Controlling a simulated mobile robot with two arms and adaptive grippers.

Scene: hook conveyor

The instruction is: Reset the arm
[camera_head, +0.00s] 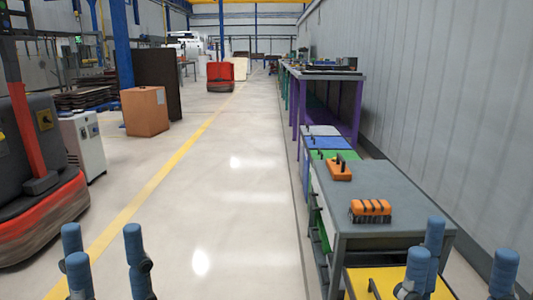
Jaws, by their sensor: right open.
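My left gripper (104,246) shows at the bottom left as blue fingers pointing up, two on the left and one on the right. The fingers stand apart with nothing between them. My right gripper (466,254) shows at the bottom right, also with blue fingers spread apart and nothing between them. It is in front of the near end of the grey-topped workbench (382,184). The rest of both arms is outside the view.
An orange block with black bars (370,211) and a smaller orange piece (340,172) lie on the workbench. A yellow drawer front (388,281) is below. A red and black forklift (45,210) stands left. The central floor is clear.

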